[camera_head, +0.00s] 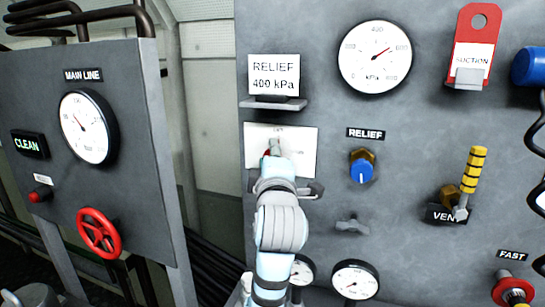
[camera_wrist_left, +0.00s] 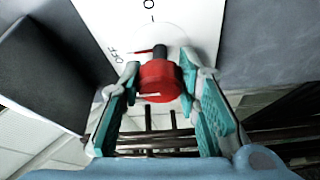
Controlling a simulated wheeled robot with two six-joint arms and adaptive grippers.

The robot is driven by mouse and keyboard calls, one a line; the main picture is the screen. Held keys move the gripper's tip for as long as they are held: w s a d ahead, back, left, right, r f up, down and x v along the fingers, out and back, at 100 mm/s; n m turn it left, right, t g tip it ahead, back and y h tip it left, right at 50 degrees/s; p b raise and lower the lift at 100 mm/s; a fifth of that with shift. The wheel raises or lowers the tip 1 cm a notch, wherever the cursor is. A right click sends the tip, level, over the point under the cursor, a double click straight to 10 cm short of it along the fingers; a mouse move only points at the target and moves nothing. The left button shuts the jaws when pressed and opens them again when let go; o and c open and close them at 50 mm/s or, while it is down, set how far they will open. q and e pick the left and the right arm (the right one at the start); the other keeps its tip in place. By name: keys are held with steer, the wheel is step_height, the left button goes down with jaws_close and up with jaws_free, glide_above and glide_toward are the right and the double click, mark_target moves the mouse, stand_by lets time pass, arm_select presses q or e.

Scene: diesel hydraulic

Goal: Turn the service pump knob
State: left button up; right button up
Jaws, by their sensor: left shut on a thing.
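The service pump knob is a red round knob (camera_wrist_left: 160,82) on a short dark shaft, in front of a white plate (camera_wrist_left: 112,18) marked OFF. A red pointer shows beside the shaft in the left wrist view. My left gripper (camera_wrist_left: 161,76) has its teal-padded fingers on either side of the knob and is shut on it. My right gripper is not in view.
Above the plate is a RELIEF 400 kPa sign (camera_head: 274,76) on a small ledge. To the right are a blue relief knob (camera_head: 361,171), a gauge (camera_head: 375,57) and a yellow-striped vent lever (camera_head: 473,172). A left panel carries a red handwheel (camera_head: 99,233).

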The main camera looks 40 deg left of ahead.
arm_select(q)
steer(key=o, duration=1.2)
steer(key=shift+s, duration=0.1)
steer(key=v, duration=0.7)
steer(key=shift+s+d, duration=0.2)
steer(key=shift+a, duration=0.1)
